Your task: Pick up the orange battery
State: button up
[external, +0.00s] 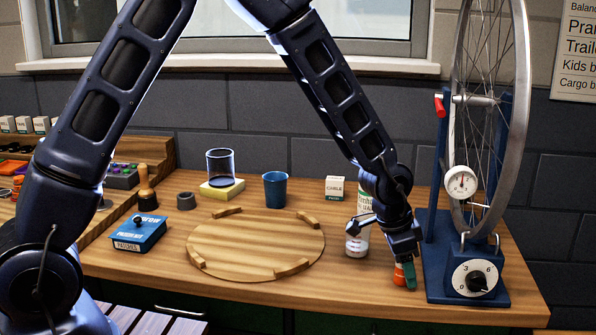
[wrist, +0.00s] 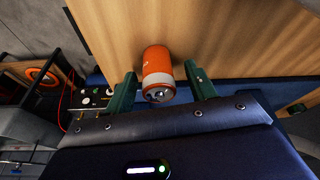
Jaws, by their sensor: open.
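The orange battery (wrist: 157,66) is a short cylinder with a pale band and a metal end, on the wooden bench top in the wrist view. My gripper (wrist: 160,92) is open, with one green finger on each side of the battery's near end. I cannot tell whether either finger touches it. In the external view my gripper (external: 406,274) points down at the bench's front right. The battery shows there as a small orange patch (external: 399,276), partly hidden by the fingers.
A white bottle (external: 357,240) stands just left of my gripper. The blue wheel stand (external: 466,260) with its dial is close on the right. A round wooden board (external: 256,245) lies left, with a blue cup (external: 275,190) behind it. The bench's front edge is near.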

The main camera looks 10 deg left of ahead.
jog(key=c, duration=1.1)
